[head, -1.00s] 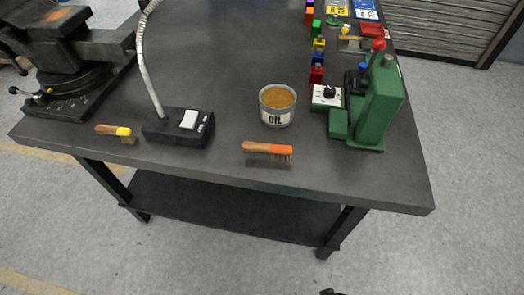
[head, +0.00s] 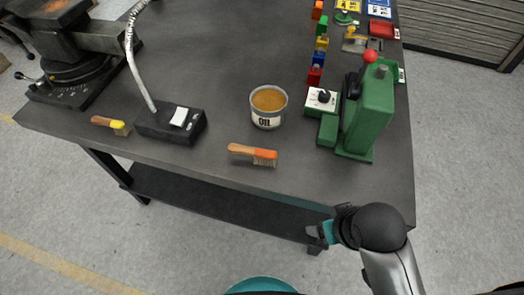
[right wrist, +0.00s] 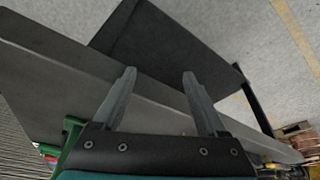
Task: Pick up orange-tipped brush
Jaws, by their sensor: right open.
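The orange-tipped brush (head: 253,154) lies on the dark workbench near its front edge, with a wooden handle to the left and an orange head to the right. A yellow-tipped brush (head: 111,125) lies farther left on the bench. My right gripper (head: 314,234) is in front of the bench's front edge, to the right of and nearer than the orange-tipped brush. In the right wrist view its two fingers (right wrist: 158,88) are apart with nothing between them. The brush is not clearly visible in the right wrist view. My left gripper is not in view.
An oil can (head: 267,107) stands just behind the orange-tipped brush. A black lamp base (head: 171,123) is to its left and a green press (head: 368,113) to its right. A vise (head: 75,62) is at the left. The bench (head: 215,60) has a lower shelf (head: 215,199).

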